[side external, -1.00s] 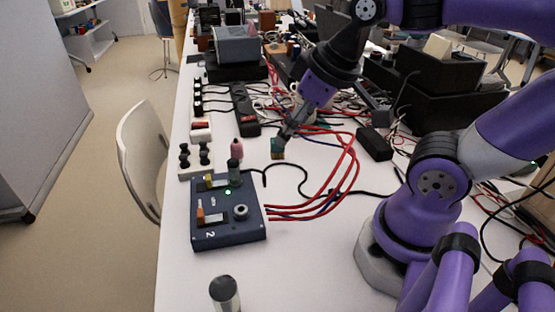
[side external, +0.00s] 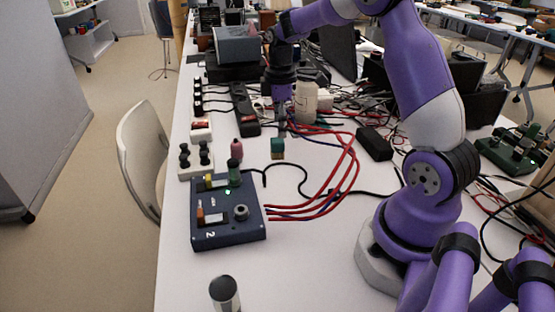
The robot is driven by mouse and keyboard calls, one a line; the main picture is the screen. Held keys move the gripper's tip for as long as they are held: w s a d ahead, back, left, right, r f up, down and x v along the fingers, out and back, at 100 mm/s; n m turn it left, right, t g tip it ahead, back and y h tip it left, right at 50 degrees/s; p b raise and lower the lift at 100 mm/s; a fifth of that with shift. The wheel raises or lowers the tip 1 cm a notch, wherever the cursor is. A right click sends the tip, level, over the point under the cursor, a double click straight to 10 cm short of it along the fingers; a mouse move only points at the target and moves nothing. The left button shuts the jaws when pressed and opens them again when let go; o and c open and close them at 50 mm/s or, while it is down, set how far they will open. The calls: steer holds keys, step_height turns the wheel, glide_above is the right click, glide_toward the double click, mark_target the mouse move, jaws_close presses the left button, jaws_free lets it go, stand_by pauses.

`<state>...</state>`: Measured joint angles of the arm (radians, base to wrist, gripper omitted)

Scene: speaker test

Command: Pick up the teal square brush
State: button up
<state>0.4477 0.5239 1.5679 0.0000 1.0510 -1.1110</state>
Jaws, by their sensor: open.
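The teal square brush (side external: 277,146) stands on the white table, right of the pink object and just above the blue box in the picture. It has a teal upper part and a tan-brown lower edge. My gripper (side external: 283,132) points down just behind and above the brush, near the red cables. It looks empty, and a gap seems to lie between it and the brush. The fingers are small and dark here, so their exact spacing is hard to see.
A dark blue box (side external: 228,232) with a green light stands in front. A pink object (side external: 237,150) and a green-topped cylinder (side external: 235,172) are left of the brush. Red cables (side external: 345,170) loop on the right. A black power strip (side external: 245,110) lies behind. The front table is mostly clear.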

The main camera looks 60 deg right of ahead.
mark_target(280, 140)
steer(key=f, duration=0.6)
steer(key=shift+s+a+f, duration=0.15)
steer(key=shift+a+f, duration=0.05)
steer(key=shift+a, duration=0.1)
steer(key=shift+c, duration=0.4)
jaws_close()
